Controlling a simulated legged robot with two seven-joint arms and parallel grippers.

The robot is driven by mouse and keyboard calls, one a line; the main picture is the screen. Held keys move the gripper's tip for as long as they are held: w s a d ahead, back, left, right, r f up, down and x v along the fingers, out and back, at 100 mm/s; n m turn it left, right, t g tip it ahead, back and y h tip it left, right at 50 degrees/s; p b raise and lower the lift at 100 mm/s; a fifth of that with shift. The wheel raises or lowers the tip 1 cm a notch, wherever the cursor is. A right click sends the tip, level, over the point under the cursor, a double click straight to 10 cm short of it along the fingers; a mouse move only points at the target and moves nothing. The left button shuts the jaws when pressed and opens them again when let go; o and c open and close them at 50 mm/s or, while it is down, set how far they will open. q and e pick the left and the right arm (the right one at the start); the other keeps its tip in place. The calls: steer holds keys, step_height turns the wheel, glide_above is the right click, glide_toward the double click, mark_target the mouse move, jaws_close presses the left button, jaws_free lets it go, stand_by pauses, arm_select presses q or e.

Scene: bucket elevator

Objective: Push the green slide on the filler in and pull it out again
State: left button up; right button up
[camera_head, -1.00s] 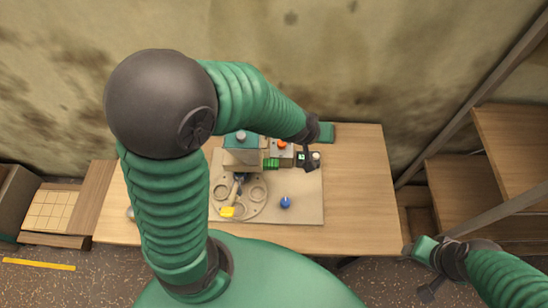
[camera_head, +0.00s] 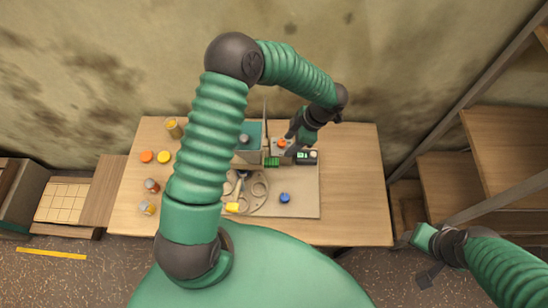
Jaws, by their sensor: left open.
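The filler (camera_head: 248,139) is a box with a teal top on the beige board, near the middle of the table. The small green slide (camera_head: 272,162) shows at its lower right side. How far in the slide sits is too small to tell. My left gripper (camera_head: 294,143) is open, just above and right of the green slide, close to an orange knob (camera_head: 281,143). It seems apart from the slide, and its fingertips are small and partly hidden. My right gripper (camera_head: 431,274) hangs beyond the table's right front corner; its jaws are unclear.
A round plate (camera_head: 260,203) with holes, a yellow piece (camera_head: 232,207) and a blue knob (camera_head: 285,198) are on the board (camera_head: 305,207). Several jars and lids stand on the table's left side, including an orange lid (camera_head: 147,157). The table's right side (camera_head: 352,185) is clear.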

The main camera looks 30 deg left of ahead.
mark_target(273, 161)
arm_select(q)
steer(key=p+x, duration=0.2)
steer(key=x, duration=1.2)
steer(key=shift+w, duration=0.15)
jaws_close()
steer(key=shift+w+r, duration=0.1)
steer(key=shift+w, duration=0.05)
stand_by(0.5)
